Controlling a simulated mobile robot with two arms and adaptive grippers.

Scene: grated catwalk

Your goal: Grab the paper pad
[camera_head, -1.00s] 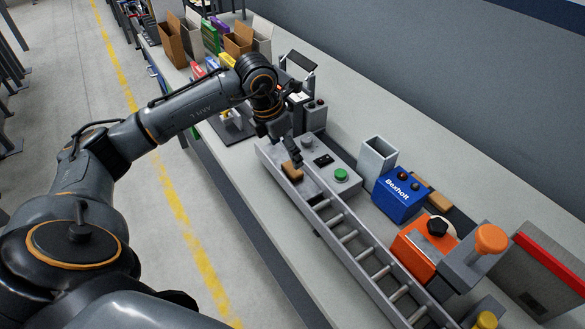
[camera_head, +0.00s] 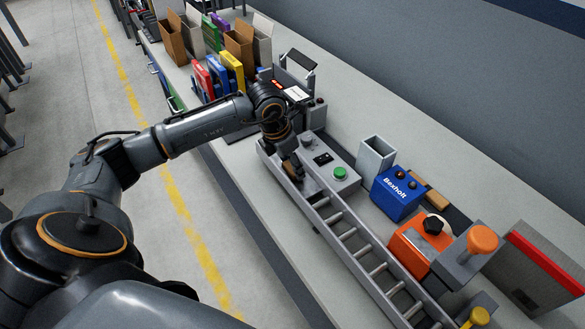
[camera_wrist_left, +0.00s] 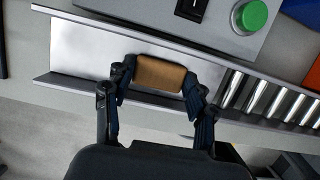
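A small brown pad (camera_wrist_left: 159,74), likely the paper pad, lies at the bare metal end of the conveyor. My left gripper (camera_wrist_left: 158,70) is over it in the left wrist view, with one finger at each end of the pad. The fingertips are very near or touching its ends; I cannot tell whether they press on it. In the head view my left gripper (camera_head: 291,168) reaches down to the conveyor (camera_head: 314,202) and mostly hides the pad. My right gripper is not in view.
A control box with a green button (camera_head: 340,173) stands just behind the conveyor's end. Rollers (camera_head: 357,245) run toward the front right. A blue Boxholt box (camera_head: 397,196), an orange device (camera_head: 420,244) and a metal bin (camera_head: 376,157) stand nearby.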

